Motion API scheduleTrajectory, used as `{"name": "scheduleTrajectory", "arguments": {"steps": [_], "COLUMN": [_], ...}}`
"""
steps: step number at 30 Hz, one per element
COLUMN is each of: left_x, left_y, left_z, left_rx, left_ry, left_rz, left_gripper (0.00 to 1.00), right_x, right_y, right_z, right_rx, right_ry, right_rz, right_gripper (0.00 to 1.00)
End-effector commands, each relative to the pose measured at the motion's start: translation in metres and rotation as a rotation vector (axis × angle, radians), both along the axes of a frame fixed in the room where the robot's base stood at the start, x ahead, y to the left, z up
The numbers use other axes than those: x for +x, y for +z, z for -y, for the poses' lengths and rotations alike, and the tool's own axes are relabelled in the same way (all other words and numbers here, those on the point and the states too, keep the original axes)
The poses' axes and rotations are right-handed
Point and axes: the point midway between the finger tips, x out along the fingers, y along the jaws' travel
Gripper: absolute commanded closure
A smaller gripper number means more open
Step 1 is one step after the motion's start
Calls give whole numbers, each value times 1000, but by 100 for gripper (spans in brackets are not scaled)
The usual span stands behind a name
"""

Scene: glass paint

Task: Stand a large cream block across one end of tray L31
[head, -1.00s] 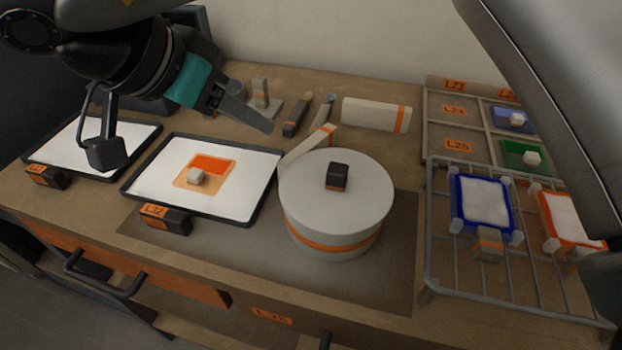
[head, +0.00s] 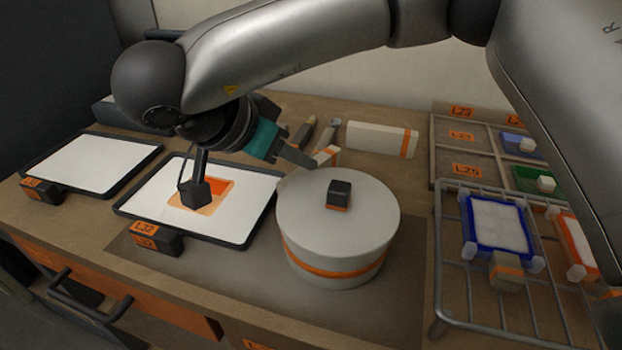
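The large cream block (head: 375,138) with an orange band near its right end lies at the back of the bench, behind the round pot. Tray L31 is probably the far-left dark-rimmed tray (head: 149,152) with a white sheet; its tag (head: 42,190) is too small to read surely. My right gripper (head: 300,156) reaches across from the left with its tips behind the pot, left of the large block and apart from it. My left gripper is not in view.
Tray L32 (head: 262,205) with an orange patch stands in the middle. The round cream pot (head: 330,240) has a dark knob. A wire rack (head: 437,265) with blue and orange frames stands right, before a compartment tray (head: 432,150).

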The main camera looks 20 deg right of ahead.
Motion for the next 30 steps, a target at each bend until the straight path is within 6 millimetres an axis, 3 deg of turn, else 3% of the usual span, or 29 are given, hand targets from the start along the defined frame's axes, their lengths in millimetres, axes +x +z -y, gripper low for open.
{"name": "scheduleTrajectory", "arguments": {"steps": [18, 28, 30], "left_x": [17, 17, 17], "left_y": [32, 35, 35], "left_z": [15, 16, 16], "left_rx": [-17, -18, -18], "left_ry": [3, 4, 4], "left_rz": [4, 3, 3], "left_gripper": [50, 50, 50], "right_x": [17, 18, 18], "right_y": [-37, -39, -39], "right_z": [29, 31, 31], "right_rx": [0, 0, 0], "right_ry": [-1, 0, 0], "right_rz": [-1, 0, 0], "right_gripper": [65, 65, 72]}}
